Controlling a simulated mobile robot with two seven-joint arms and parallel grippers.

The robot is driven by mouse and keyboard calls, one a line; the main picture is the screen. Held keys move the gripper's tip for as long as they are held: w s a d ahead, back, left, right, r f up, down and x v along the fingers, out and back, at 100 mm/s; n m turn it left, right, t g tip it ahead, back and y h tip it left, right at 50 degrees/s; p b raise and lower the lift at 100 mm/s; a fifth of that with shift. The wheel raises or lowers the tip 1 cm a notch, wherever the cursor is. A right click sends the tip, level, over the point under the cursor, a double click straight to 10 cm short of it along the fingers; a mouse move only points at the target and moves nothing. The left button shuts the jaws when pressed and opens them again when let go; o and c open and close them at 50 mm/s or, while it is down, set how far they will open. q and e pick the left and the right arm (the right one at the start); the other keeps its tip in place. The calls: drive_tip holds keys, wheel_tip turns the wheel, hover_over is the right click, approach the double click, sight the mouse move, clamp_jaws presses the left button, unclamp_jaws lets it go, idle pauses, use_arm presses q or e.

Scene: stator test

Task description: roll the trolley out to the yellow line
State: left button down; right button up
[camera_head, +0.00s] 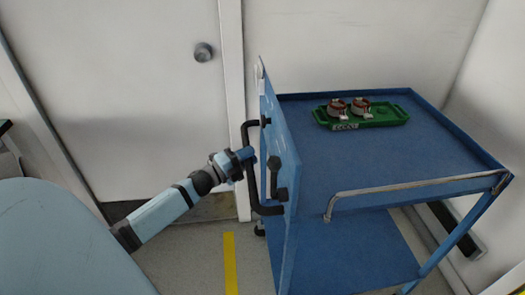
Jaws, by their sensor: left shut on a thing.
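The blue trolley (390,150) stands at the right, with an upper deck, a lower shelf and an upright panel on its left side. A black handle (249,180) sticks out from that panel. My left gripper (247,160) is shut on the black handle, with the arm coming in from the left. The yellow line (231,262) is a strip on the floor, left of the trolley and below my left arm. My right gripper is not in view.
A green tray (390,116) with two stator-like parts (349,107) lies on the upper deck near its back edge. A white door (120,90) with a round knob (203,52) is behind. White walls stand behind and right of the trolley. Grey floor shows around the yellow line.

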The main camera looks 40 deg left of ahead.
use_arm(q)
drive_tip(key=s+a+p, duration=0.3)
drive_tip(key=s+a, duration=0.9)
drive_tip(key=s, duration=0.3)
drive_tip(key=shift+a+p, duration=0.3)
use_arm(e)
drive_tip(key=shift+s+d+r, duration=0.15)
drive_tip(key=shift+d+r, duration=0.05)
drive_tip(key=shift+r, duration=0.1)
use_arm(q)
drive_tip(key=shift+w, duration=0.1)
drive_tip(key=c, duration=1)
unclamp_jaws()
drive_tip(key=shift+o, duration=0.4)
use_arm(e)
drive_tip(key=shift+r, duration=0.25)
use_arm(q)
drive_tip(key=v, duration=1.4)
drive_tip(key=shift+p, duration=0.35)
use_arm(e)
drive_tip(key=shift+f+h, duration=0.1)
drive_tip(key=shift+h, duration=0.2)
use_arm(q)
drive_tip(key=shift+d, duration=0.1)
